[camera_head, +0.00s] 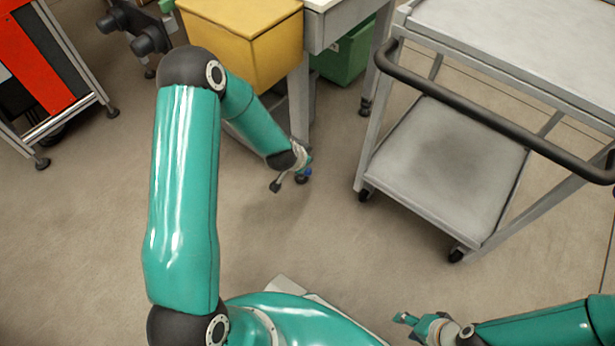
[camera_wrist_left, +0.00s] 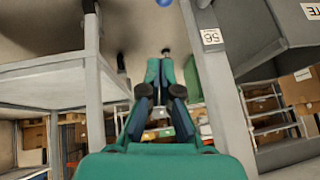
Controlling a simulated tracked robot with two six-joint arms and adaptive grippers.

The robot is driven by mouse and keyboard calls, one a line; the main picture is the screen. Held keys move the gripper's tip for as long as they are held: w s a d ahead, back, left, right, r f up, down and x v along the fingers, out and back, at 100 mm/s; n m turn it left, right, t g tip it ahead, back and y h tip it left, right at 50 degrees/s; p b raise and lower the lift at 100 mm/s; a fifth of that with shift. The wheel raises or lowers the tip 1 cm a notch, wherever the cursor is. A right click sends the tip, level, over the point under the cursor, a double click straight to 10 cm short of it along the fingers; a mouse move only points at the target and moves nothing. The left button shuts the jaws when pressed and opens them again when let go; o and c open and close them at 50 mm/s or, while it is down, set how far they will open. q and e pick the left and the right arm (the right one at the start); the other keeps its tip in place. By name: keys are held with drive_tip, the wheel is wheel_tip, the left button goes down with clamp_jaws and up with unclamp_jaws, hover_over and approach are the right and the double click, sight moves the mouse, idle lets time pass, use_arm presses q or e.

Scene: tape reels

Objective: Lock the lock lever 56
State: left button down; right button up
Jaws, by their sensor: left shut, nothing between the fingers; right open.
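A white label reading 56 (camera_wrist_left: 211,37) is on a grey post (camera_wrist_left: 217,80) in the left wrist view. No lever is clearly shown beside it. A small blue part (camera_wrist_left: 163,2) is cut off at the top edge of that view; I cannot tell whether it is the lever. My left gripper (camera_wrist_left: 165,54) is shut and empty, its fingers together, left of the post. In the head view it reaches low (camera_head: 300,158) near the foot of a table leg, partly hidden by my arm. My right gripper (camera_head: 402,318) is open at the bottom right, far from the label.
A grey cart (camera_head: 440,160) with a black handle stands on casters at the right. A yellow bin (camera_head: 245,40) is above my left forearm, with a green bin (camera_head: 345,55) beyond it. A red-sided rack (camera_head: 35,65) stands at the left. Floor between is clear.

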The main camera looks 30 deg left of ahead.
use_arm(q)
drive_tip(key=shift+w+a, duration=0.1)
drive_tip(key=shift+a, duration=0.1)
drive_tip(key=shift+f, duration=0.1)
drive_tip(key=b+x, duration=0.2)
drive_tip(key=x, duration=0.2)
drive_tip(key=s+b+x, duration=0.1)
drive_tip(key=b+x, duration=0.1)
drive_tip(key=x, duration=0.2)
drive_tip(key=f+b+x, duration=0.1)
drive_tip(key=b+x, duration=0.1)
drive_tip(key=x, duration=0.2)
drive_tip(key=shift+s+a, duration=0.15)
drive_tip(key=shift+s, duration=0.1)
drive_tip(key=shift+s+a+f+b, duration=0.1)
drive_tip(key=shift+a+f+b, duration=0.05)
drive_tip(key=shift+f+b, duration=0.35)
